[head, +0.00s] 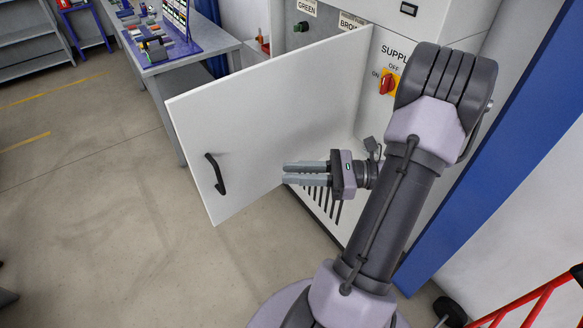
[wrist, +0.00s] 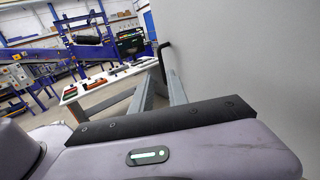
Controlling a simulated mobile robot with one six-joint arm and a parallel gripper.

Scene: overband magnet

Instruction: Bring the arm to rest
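My arm reaches from the bottom of the head view up to a bent elbow, then back down to my gripper (head: 290,173). Whether the gripper touches the door cannot be told.
A workbench (head: 190,55) with small parts stands behind the door. A blue post (head: 490,150) and red frame (head: 525,303) are at right.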

